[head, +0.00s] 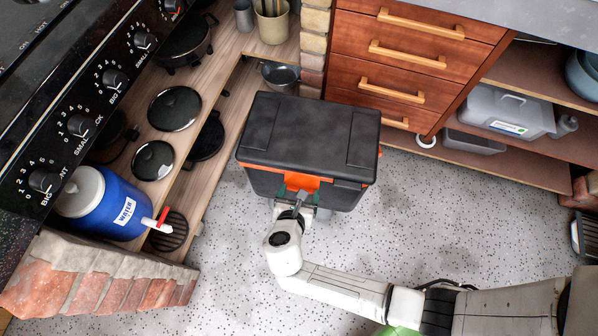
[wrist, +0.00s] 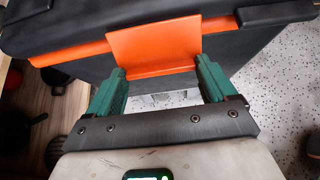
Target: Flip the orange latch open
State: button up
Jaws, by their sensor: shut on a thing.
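The orange latch (head: 302,181) is on the front of a black toolbox (head: 310,128) standing on the floor. In the wrist view the latch (wrist: 153,42) is a broad plate with a bent lower edge, in line with an orange strip along the box. My gripper (head: 298,200) is at the front of the box, just below the latch. In the wrist view the green fingers of my gripper (wrist: 161,72) stand at either side of the latch's lower edge, shut on it. The lid of the box is down. How firmly the latch sits against the box cannot be told.
A wooden shelf with black pans and a blue water jug (head: 108,206) is at left, beside a brick plinth (head: 100,285). Wooden drawers (head: 400,60) stand behind the box. Open shelves (head: 540,150) are at right. The speckled floor (head: 450,220) is clear.

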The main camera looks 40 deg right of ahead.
notch_tip(320, 180, up, 4)
jog(key=g+y+p, duration=0.4)
jog(key=y+p, duration=0.1)
jog(key=p, duration=1)
jog(key=shift+f, duration=0.1)
jog(key=shift+g+p, duration=0.4)
jog(key=shift+p, duration=0.25)
jog(key=shift+f, duration=0.1)
jog(key=o, duration=0.9)
jog(key=shift+w, duration=0.1)
jog(key=shift+c, duration=0.2)
